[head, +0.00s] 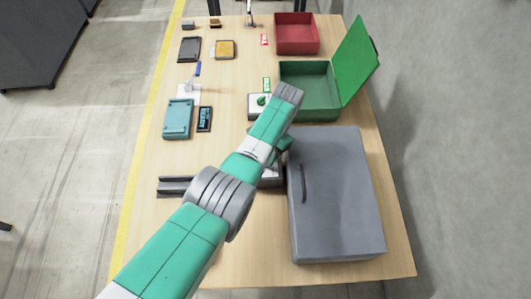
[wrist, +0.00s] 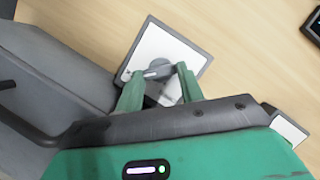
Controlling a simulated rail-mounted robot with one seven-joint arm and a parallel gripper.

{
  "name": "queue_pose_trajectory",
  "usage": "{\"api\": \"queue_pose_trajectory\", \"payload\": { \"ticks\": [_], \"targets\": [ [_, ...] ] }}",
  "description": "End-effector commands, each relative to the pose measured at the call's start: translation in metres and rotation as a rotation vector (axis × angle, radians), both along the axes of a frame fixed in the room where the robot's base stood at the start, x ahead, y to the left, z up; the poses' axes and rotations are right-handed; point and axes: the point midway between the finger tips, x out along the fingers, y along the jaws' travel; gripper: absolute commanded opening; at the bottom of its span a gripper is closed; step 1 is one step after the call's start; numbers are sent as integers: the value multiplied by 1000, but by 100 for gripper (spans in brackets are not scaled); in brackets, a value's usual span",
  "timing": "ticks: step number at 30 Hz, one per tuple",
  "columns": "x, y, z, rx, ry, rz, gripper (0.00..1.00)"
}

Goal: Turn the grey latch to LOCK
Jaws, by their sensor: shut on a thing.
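The grey latch (wrist: 157,72) shows in the wrist view as a short bar on a round base, on a white plate (wrist: 182,50) with a dark grey frame. My gripper (wrist: 160,80) has its two green fingers closed on either side of the bar, holding it. No lettering on the plate is readable, so I cannot tell which mark the latch points to. In the head view, my arm hides the latch and most of the gripper; only a small part of the plate (head: 271,174) shows beside the arm.
A grey box (head: 345,205) with a dark handle stands close to the right of the latch in the head view. A green box (head: 305,78) with its lid raised and a red bin (head: 296,35) lie farther back. A teal box (head: 177,119) sits at left.

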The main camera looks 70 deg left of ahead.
Motion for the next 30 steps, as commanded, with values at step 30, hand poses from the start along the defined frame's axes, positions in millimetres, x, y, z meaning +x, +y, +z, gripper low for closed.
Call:
{"api": "queue_pose_trajectory", "payload": {
  "ticks": [30],
  "targets": [
    [28, 12, 73, 0, 0, 0, 59]
  ]
}}
